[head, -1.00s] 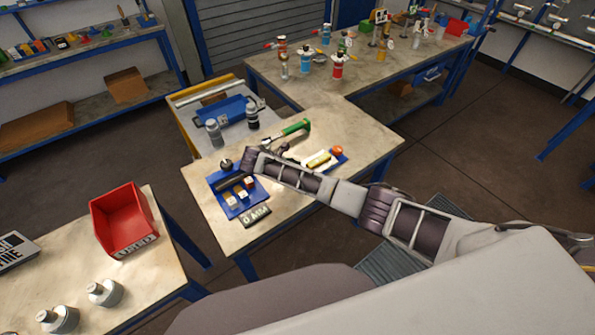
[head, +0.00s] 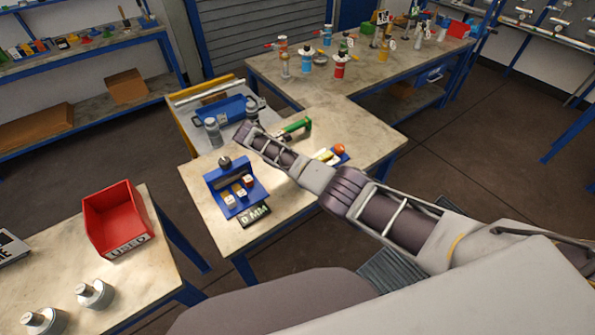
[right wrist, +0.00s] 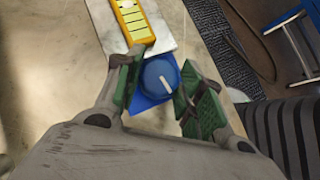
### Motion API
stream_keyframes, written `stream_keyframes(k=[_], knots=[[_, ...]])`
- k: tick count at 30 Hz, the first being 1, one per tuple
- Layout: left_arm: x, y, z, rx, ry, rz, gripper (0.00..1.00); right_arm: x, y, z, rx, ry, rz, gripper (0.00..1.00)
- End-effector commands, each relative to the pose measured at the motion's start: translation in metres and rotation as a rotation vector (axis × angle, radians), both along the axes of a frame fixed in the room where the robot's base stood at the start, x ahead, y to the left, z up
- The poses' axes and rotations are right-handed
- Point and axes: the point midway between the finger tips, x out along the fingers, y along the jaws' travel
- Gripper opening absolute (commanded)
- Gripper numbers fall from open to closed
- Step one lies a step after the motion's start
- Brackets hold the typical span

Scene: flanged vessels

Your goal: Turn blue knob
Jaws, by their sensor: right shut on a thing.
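The blue knob (right wrist: 160,77) shows in the right wrist view as a round disc with a pale pointer line, on a blue base (right wrist: 147,101) beside a yellow device. My right gripper (right wrist: 160,92) has its green-padded fingers on either side of the knob and is shut on it. The knob's exact contact with the pads is hard to see. In the head view my right arm reaches over the table from the right; its fingers and the knob cannot be made out there. My left gripper is not in view.
The yellow device (right wrist: 132,18) lies against the knob's base. In the head view a blue fixture with small blocks (head: 236,190), a 0 MM sign (head: 255,216), a green-handled tool (head: 295,128) and a grey bottle (head: 213,132) stand nearby. A red bin (head: 116,220) is at left.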

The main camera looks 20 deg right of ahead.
Motion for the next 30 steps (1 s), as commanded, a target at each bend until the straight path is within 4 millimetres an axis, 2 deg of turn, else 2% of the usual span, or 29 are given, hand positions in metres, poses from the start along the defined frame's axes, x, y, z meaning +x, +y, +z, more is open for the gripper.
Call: stream_keyframes(k=[15,30], knots=[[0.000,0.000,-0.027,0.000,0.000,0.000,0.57,0.002,-0.001,-0.002,0.000,0.000,-0.165,0.15],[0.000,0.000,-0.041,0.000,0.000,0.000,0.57,0.002,-0.001,-0.001,0.000,0.001,-0.257,0.15]])
